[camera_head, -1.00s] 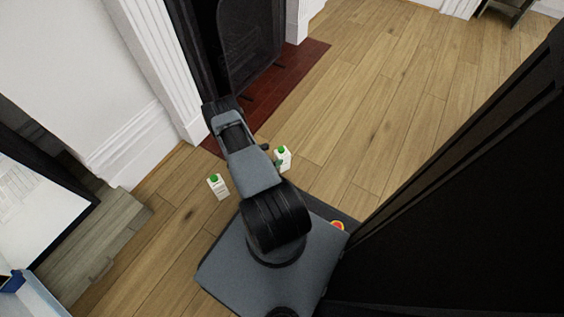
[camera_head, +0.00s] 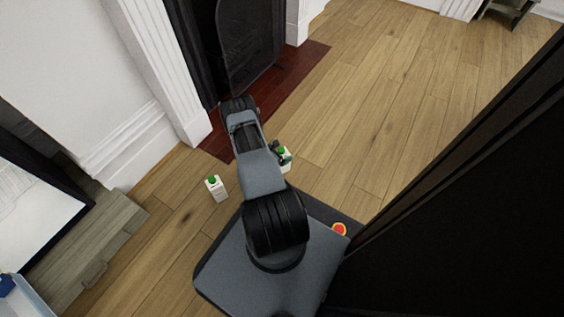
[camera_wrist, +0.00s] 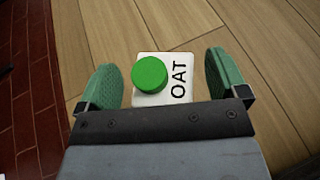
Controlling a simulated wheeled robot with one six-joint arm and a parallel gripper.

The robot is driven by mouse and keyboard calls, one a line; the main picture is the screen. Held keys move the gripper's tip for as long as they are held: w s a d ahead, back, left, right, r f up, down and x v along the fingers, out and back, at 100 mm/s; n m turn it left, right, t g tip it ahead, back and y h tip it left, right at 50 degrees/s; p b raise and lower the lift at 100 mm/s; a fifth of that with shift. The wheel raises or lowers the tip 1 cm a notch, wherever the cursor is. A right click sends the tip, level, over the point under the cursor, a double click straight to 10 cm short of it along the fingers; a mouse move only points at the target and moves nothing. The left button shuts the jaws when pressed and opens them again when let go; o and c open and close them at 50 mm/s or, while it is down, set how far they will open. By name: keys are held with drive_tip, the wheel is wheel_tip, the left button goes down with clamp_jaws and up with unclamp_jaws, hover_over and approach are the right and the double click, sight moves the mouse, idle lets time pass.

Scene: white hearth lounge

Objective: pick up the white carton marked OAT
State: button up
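The white carton marked OAT (camera_wrist: 179,92) has a green cap and stands on the wood floor. In the wrist view it lies between the two green fingertips of my gripper (camera_wrist: 169,82), with a gap on each side. My gripper is open. In the head view the carton (camera_head: 287,164) next to my arm is partly covered by my gripper (camera_head: 277,156), and its marking cannot be read there. A second white carton with a green cap (camera_head: 217,189) stands to the left of my arm, its marking too small to read.
A dark fireplace (camera_head: 247,45) with a red tiled hearth (camera_head: 305,62) is behind my arm. A tall black panel (camera_head: 480,190) fills the right side. Open floor lies to the upper right.

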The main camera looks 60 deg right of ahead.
drive_tip(key=c, duration=1.5)
drive_tip(key=shift+c, duration=0.3)
